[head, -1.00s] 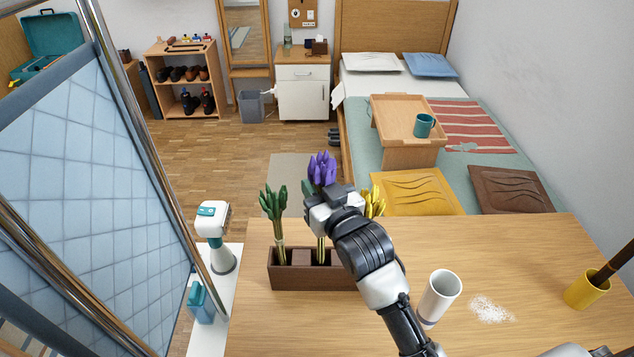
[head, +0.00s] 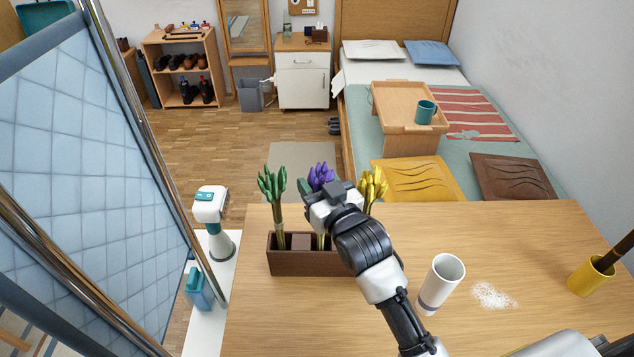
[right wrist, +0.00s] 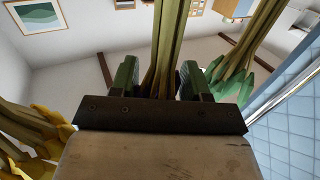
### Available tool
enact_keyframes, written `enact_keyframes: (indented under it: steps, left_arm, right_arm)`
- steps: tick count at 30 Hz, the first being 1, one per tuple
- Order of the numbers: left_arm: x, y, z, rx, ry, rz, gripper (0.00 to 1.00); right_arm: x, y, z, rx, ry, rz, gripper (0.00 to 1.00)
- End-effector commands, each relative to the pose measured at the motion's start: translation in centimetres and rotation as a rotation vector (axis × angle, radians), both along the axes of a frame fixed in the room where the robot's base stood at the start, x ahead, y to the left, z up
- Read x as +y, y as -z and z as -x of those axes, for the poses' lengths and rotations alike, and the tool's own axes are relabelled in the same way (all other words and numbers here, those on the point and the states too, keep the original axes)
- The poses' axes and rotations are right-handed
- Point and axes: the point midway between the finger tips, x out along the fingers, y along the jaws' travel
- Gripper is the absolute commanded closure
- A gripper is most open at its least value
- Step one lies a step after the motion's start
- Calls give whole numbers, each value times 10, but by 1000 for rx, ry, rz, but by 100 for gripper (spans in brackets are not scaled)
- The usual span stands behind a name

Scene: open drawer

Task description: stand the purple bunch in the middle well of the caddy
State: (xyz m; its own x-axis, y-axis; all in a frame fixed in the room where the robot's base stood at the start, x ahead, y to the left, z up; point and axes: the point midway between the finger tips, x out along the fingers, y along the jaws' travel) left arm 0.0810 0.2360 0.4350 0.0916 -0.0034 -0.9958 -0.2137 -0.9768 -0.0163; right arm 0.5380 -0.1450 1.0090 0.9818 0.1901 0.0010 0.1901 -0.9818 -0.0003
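The brown caddy (head: 295,264) stands on the table, its right end hidden behind my right arm. The purple bunch (head: 320,176) is upright in its middle well, heads about level with the bunches either side; its foot is hidden. My right gripper (head: 318,212) is at its stems. In the right wrist view the stems (right wrist: 167,45) pass between two fingers (right wrist: 160,80), which appear slightly apart from them. The green bunch (head: 273,184) stands in the left well and the yellow bunch (head: 373,184) at the right. My left gripper is out of view.
A white cup (head: 441,283) stands right of my arm, beside a patch of white grains (head: 491,295). A yellow pot (head: 590,276) with a dark handle is at the right edge. A quilted panel (head: 90,200) stands left of the table. The table's back right is clear.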

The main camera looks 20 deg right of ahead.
Motion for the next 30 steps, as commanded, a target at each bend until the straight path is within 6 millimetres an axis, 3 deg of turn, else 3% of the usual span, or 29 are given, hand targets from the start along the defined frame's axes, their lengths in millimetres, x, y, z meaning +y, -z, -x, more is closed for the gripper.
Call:
enact_keyframes:
  steps: [13,24,30]
  left_arm:
    - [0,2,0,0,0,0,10]
    - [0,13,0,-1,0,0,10]
    - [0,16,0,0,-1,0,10]
  right_arm:
    - [-2,2,9,1,0,0,44]
    - [-15,3,78,2,0,0,44]
    - [-20,2,101,1,0,0,44]
